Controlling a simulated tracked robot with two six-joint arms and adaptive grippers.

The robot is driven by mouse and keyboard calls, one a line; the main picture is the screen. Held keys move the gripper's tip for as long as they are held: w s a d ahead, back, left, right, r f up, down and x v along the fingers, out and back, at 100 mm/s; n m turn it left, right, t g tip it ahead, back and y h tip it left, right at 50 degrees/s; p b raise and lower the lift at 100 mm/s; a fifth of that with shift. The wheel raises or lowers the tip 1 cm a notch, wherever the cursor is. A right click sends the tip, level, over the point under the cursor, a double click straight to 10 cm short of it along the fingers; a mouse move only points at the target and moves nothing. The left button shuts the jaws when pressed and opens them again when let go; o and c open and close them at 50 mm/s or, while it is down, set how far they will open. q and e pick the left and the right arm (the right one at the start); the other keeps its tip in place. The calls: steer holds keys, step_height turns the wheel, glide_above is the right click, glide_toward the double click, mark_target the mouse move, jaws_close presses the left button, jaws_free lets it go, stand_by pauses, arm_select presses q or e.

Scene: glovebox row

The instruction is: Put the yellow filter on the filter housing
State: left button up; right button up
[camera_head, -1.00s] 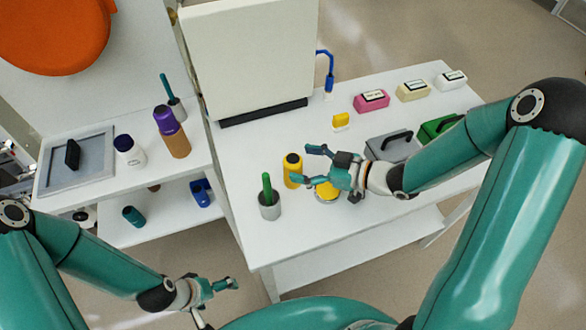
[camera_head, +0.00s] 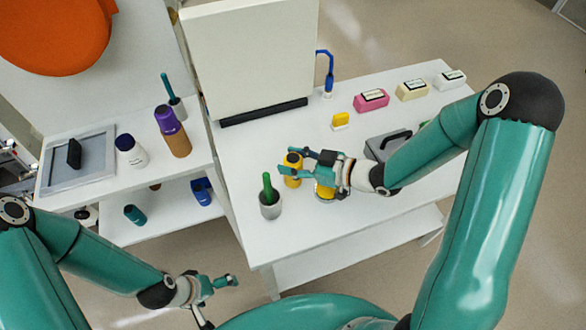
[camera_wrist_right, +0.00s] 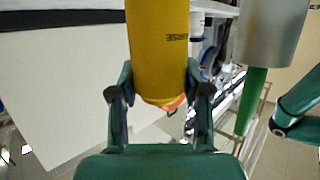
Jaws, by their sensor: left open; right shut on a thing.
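My left gripper (camera_head: 224,282) is open and empty, low in front of the shelves.
A grey pot with a green handle (camera_head: 270,208) stands close left of the filter. A white cabinet (camera_head: 250,60) stands behind.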

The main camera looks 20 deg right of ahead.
steer(key=shift+r, duration=0.1)
step_height(320, 180, up, 20)
steer(key=p, duration=0.2)
stand_by(0.3)
